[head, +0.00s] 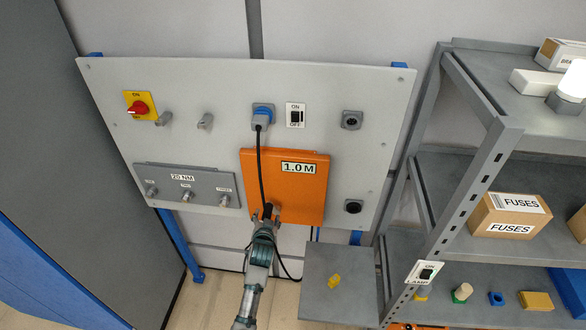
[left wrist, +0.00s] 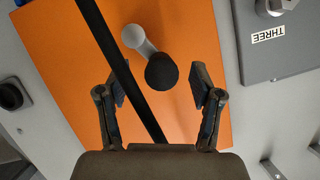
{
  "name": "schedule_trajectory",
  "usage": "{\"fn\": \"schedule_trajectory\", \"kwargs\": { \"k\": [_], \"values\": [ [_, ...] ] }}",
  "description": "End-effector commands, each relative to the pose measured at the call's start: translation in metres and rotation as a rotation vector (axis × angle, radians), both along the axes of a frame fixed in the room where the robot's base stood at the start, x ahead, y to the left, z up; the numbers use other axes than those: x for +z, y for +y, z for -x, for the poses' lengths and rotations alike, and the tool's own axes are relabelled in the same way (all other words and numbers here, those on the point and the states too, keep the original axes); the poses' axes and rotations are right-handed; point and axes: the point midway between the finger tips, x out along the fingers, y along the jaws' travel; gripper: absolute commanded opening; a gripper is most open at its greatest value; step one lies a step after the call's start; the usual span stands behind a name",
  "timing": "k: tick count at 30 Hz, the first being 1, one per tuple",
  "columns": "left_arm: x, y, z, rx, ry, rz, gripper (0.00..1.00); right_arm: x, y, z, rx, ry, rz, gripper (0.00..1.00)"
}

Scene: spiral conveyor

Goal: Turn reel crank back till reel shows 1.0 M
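The reel is an orange box (head: 309,190) on the grey wall panel, and its display (head: 299,168) reads 1.0 M. In the left wrist view, the reel crank is a grey arm (left wrist: 137,40) with a black knob (left wrist: 161,71). My left gripper (head: 265,213) is in front of the lower left part of the reel and hides the crank in the head view. Its fingers (left wrist: 163,86) are open on either side of the knob, with gaps visible. A black cable (head: 261,165) runs down from a blue plug past the gripper. My right gripper is not in view.
A blue socket (head: 263,109) and ON/OFF switch (head: 296,115) sit above the reel. A small shelf (head: 340,297) holds a yellow piece. A rack with FUSES boxes (head: 510,215) stands right.

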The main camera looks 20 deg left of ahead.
Motion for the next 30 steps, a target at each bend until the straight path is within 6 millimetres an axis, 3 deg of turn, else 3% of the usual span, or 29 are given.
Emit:
{"fn": "schedule_trajectory", "kwargs": {
  "k": [8, 21, 30],
  "values": [
    [0.002, -0.001, 0.003, 0.000, -0.001, 0.000, 0.66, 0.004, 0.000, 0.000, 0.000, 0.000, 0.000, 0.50],
    [0.022, -0.017, 0.044, -0.001, 0.000, 0.001, 0.66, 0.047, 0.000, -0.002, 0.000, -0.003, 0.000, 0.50],
    [0.027, -0.024, 0.061, -0.001, -0.002, 0.000, 0.66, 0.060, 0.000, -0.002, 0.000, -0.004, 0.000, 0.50]
  ]
}}
